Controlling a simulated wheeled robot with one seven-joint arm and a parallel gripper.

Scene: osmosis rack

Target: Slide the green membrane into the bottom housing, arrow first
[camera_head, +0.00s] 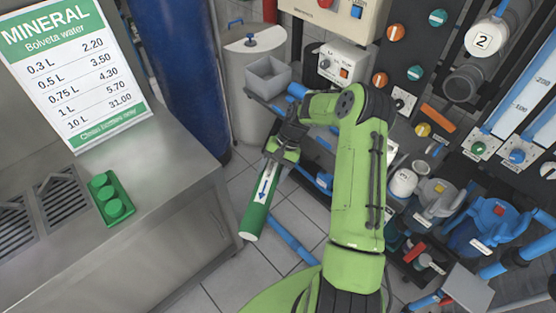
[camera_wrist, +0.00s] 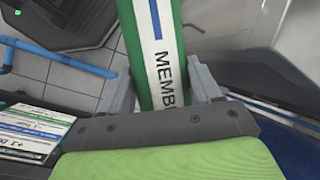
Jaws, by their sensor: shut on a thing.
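The green membrane (camera_head: 256,212) is a long green tube with a white label and a blue arrow mark. My gripper (camera_head: 281,156) is shut on it near its upper end, and the tube hangs tilted down and left over the floor. In the wrist view the membrane (camera_wrist: 152,40) runs between my two fingers (camera_wrist: 163,88), with part of the word on its label showing. On the rack at the upper right are a round white cap marked 2 (camera_head: 484,40) and a dark grey cylinder (camera_head: 464,83) below it. I cannot tell which part is the bottom housing.
Blue-topped filter bowls (camera_head: 490,222) and pipes crowd the right. A blue pipe (camera_head: 290,238) crosses the tiled floor below the membrane.

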